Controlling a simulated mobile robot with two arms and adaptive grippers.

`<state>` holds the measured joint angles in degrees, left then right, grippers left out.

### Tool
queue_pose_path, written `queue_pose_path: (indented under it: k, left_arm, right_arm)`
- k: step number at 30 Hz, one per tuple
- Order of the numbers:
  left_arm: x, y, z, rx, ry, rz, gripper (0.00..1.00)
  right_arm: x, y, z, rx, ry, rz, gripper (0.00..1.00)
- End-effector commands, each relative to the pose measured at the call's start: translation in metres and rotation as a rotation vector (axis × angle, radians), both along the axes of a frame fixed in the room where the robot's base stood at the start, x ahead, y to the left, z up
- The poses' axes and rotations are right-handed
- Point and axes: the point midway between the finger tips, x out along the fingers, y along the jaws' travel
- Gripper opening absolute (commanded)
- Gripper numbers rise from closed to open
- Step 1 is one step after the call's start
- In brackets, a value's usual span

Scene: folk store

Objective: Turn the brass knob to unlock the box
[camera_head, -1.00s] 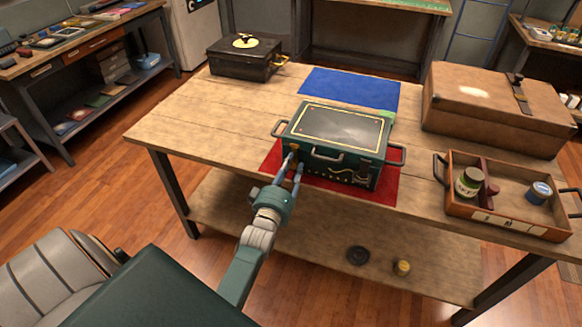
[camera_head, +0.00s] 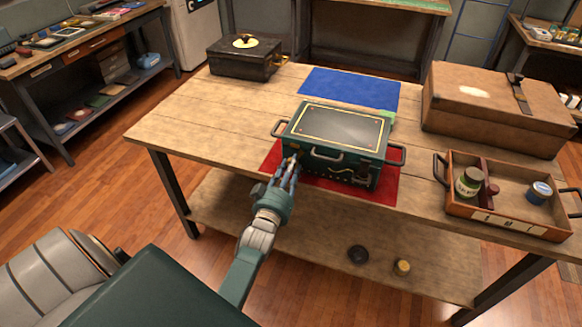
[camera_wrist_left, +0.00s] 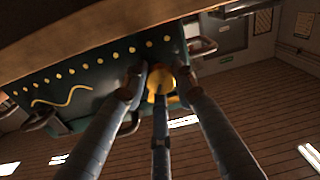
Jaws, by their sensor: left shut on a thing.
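The dark green box (camera_head: 338,132) with a yellow-edged lid sits closed on the red mat (camera_head: 385,190) on the table. My left gripper (camera_head: 291,166) reaches up to the left end of its front face. In the left wrist view, the brass knob (camera_wrist_left: 161,78) is between the fingers of my left gripper (camera_wrist_left: 160,90), which are shut on it. In the head view the fingers mostly hide the knob. The box front also shows in the left wrist view (camera_wrist_left: 80,85), with a yellow wavy line and a row of dots. My right gripper is not in view.
A blue mat (camera_head: 350,88) lies behind the box. A black case (camera_head: 243,62) stands at the back left, a brown case (camera_head: 495,108) at the right. An open wooden tray (camera_head: 508,226) with jars is at the front right. The table's left part is clear.

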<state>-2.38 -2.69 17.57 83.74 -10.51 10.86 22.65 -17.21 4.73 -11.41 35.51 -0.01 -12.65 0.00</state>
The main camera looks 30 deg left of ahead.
Motion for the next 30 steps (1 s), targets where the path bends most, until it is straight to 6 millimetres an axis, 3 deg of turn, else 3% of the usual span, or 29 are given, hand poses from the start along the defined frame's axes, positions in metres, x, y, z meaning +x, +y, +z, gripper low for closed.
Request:
queue_pose_path:
  k: [30]
  left_arm:
    - [-0.001, 0.001, -0.004, 0.874, 0.215, -0.001, 0.01]
  right_arm:
    - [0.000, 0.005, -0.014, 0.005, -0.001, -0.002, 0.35]
